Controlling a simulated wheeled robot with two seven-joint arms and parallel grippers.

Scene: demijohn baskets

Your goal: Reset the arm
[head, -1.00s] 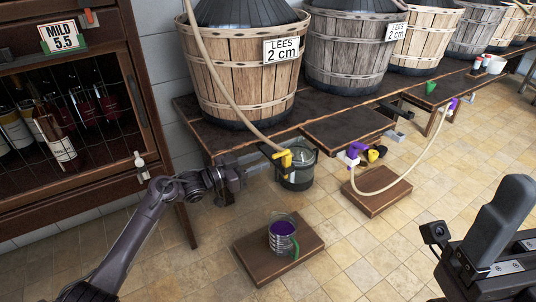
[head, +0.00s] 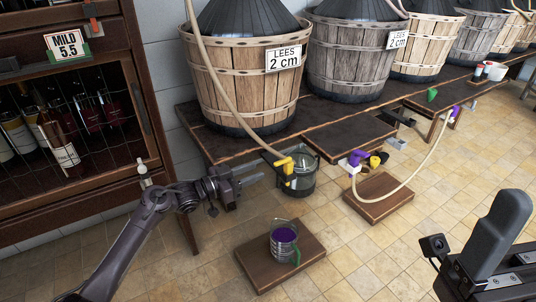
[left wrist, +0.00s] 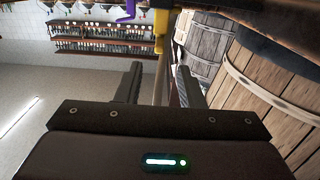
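My left gripper (head: 250,182) is in the middle left of the head view, below the table's front edge and left of a yellow clip (head: 284,165). In the left wrist view its two fingers (left wrist: 158,85) are spread apart with nothing gripped between them. The yellow clip also shows past the fingers in the left wrist view (left wrist: 160,22), with a purple clip (left wrist: 126,10) beside it.
A glass container (head: 300,180) hangs at the table edge (head: 215,155). A metal jug with purple liquid (head: 284,243) stands on a wooden board (head: 255,268). A second board (head: 372,205) lies right. Wooden tubs (head: 245,85) stand on the table. A bottle cabinet (head: 150,150) is at left.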

